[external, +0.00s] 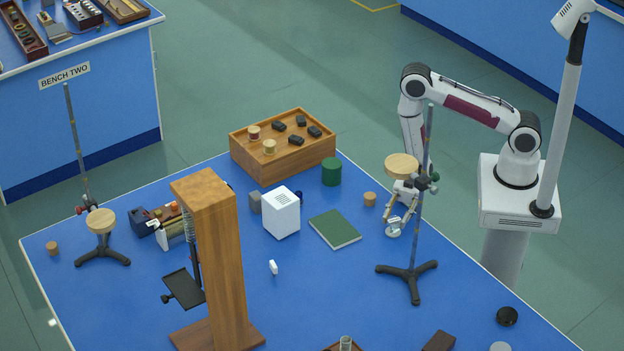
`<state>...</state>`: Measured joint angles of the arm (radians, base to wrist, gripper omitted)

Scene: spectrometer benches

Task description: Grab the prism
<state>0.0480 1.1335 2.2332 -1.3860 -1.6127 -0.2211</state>
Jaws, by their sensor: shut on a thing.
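My gripper (394,226) is at the right of the blue bench, pointing down, partly behind the rod of a tripod stand. It is shut on a small pale, glassy piece (393,233) low at its fingertips, which looks like the prism. The piece is too small and too covered by the fingers for its shape to be clear. I cannot tell whether it touches the bench top.
The tripod stand (414,281) with its round wooden plate (402,167) is close to my gripper. A cork (370,199), a green book (335,229) and a green cylinder (331,172) lie left of it. A tall wooden post (222,270) stands further left. The front middle is fairly clear.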

